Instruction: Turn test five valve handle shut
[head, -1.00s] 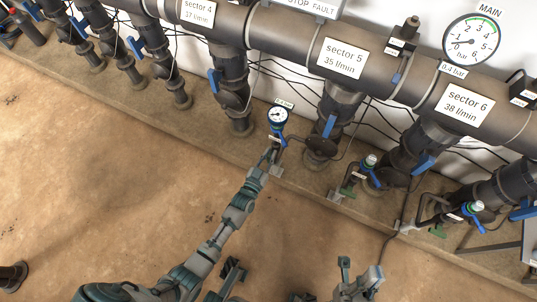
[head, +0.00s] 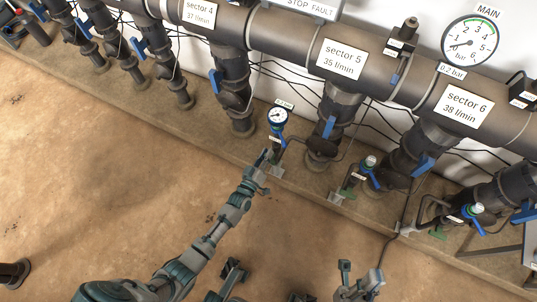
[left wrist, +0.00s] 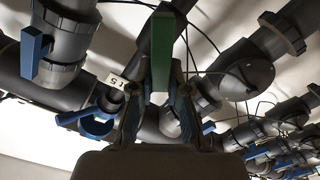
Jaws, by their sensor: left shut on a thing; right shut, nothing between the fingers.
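The test five valve handle is a green bar (left wrist: 162,55) in the left wrist view, standing between my left gripper's fingers (left wrist: 160,100). In the head view my left gripper (head: 267,158) is at the foot of the small test five gauge (head: 277,117) and hides the handle there. It is shut on the handle. My right gripper (head: 358,277) appears at the bottom of the head view, shut and empty, away from the pipes.
The sector 5 pipe (head: 335,110) with its blue lever stands right behind the test valve. Thin black cables run behind. The main gauge (head: 470,40) is at upper right. The brown floor at left is open.

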